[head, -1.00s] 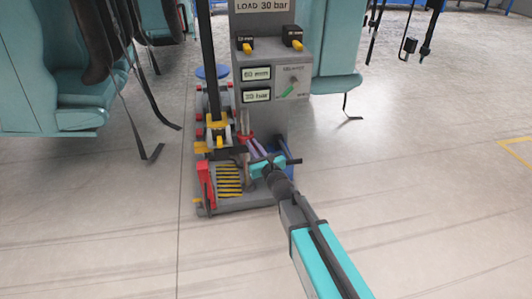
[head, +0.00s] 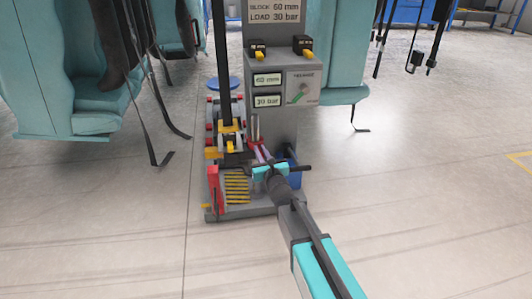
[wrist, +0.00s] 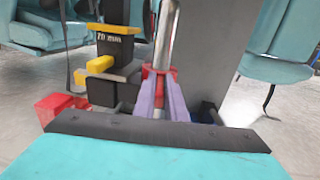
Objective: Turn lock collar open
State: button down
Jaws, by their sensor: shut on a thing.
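The lock collar appears to be the red ring (wrist: 148,71) around an upright silver rod (wrist: 165,38) in the wrist view. My gripper (wrist: 161,84) has its two purple fingers closed around the rod at the red collar, and red shows between and beside the fingers. The fingers hide much of the collar. In the head view my gripper (head: 258,153) reaches into the stand from the lower right, with a small red part (head: 250,143) at its fingertips.
A grey stand (head: 268,120) carries displays reading 60 mm and 30 bar. A red part (head: 214,188) and a yellow-striped plate (head: 237,187) are low on the stand. Teal seats (head: 60,85) flank it.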

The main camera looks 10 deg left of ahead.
jog(key=shift+a+r, duration=0.1)
jog(key=shift+a, duration=0.05)
jog(key=c, duration=1.8)
grip_release()
jog(key=shift+d, duration=0.2)
jog(key=shift+s, duration=0.1)
jog(key=p+v, duration=0.4)
jog(key=v, duration=0.9)
jog(key=shift+s+d, duration=0.2)
